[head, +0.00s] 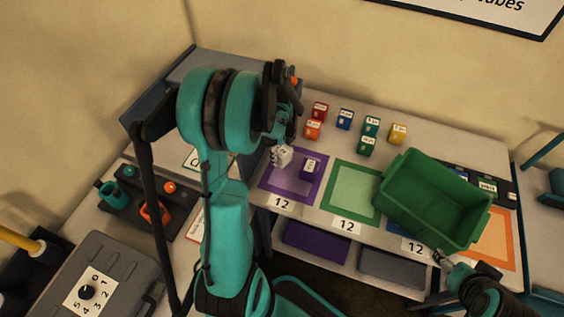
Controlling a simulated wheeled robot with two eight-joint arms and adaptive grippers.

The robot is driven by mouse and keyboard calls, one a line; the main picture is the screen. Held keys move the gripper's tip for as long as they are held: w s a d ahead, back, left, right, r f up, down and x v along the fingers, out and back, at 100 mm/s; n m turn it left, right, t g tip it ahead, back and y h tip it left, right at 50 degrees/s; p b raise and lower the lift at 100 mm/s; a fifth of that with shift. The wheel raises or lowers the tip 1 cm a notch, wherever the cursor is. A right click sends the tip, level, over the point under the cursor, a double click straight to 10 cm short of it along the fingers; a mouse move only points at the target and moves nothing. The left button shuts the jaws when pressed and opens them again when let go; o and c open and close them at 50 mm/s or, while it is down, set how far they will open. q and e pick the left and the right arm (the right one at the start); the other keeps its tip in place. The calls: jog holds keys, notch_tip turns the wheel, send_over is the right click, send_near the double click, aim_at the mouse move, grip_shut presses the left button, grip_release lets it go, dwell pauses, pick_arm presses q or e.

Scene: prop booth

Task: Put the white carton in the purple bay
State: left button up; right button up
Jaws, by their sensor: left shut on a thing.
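The white carton (283,156) shows at the far left corner of the purple bay (287,186), a purple-bordered rectangle on the counter. My left gripper (281,145) is shut on the white carton from above, its fingers partly hidden by my own arm. Whether the carton touches the surface cannot be told.
A green bay (349,190) lies right of the purple one. A large green crate (432,200) covers much of the area further right, beside an orange bay (496,246). Several coloured cartons, including a yellow one (397,133), stand behind the bays.

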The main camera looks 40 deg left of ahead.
pick_arm(q)
notch_tip(320, 180, down, 4)
jog(key=shift+f+b, duration=0.1)
jog(key=shift+b, duration=0.7)
jog(key=shift+r, duration=0.2)
jog(key=shift+f, duration=0.1)
jog(key=o, duration=0.8)
jog(key=shift+f, duration=0.15)
jog(key=o, duration=0.4)
jog(key=shift+r, duration=0.2)
